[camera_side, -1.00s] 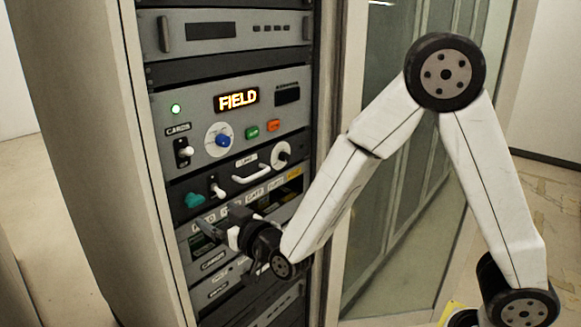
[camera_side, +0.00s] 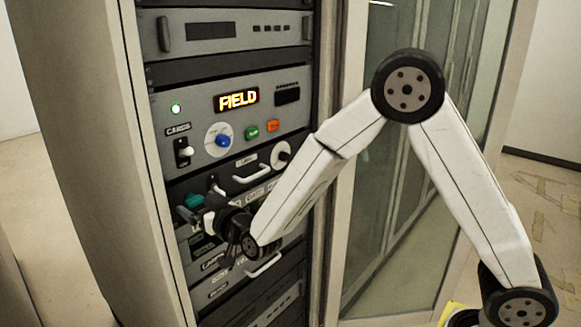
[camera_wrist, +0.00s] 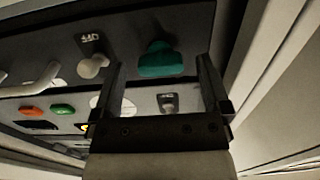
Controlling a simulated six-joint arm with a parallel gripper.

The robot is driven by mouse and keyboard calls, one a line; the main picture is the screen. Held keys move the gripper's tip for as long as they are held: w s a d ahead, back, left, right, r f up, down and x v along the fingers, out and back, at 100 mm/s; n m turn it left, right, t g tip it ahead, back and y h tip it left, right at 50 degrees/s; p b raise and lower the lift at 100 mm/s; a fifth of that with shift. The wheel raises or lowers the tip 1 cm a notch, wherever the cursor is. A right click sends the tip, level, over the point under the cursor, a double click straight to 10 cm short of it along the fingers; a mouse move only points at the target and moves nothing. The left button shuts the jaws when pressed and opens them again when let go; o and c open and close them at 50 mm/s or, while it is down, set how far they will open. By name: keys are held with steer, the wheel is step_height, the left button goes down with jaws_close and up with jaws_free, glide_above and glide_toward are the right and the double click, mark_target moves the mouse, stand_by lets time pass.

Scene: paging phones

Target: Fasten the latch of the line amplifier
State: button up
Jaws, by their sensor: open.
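A teal knob (camera_side: 192,201) sits at the left end of a dark panel in the rack. It also shows in the wrist view (camera_wrist: 160,60), near the top middle. No label naming the line amplifier is readable, so I cannot tell for certain which part is its latch. My gripper (camera_side: 212,217) is close to the panel, just right of and below the teal knob. In the wrist view my gripper (camera_wrist: 160,68) is open, with the teal knob appearing between its fingers. I cannot tell whether a finger touches it. The arm hides part of the panel.
A small lever (camera_wrist: 93,66) and a white pull handle (camera_side: 251,174) are beside the knob. Above are a white toggle (camera_side: 185,150), a blue knob (camera_side: 222,140), a green button (camera_side: 252,132), an orange button (camera_side: 273,126) and a lit FIELD display (camera_side: 237,99). The rack's side post stands close by.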

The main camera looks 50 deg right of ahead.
steer(key=shift+w, duration=0.5)
steer(key=c, duration=1.3)
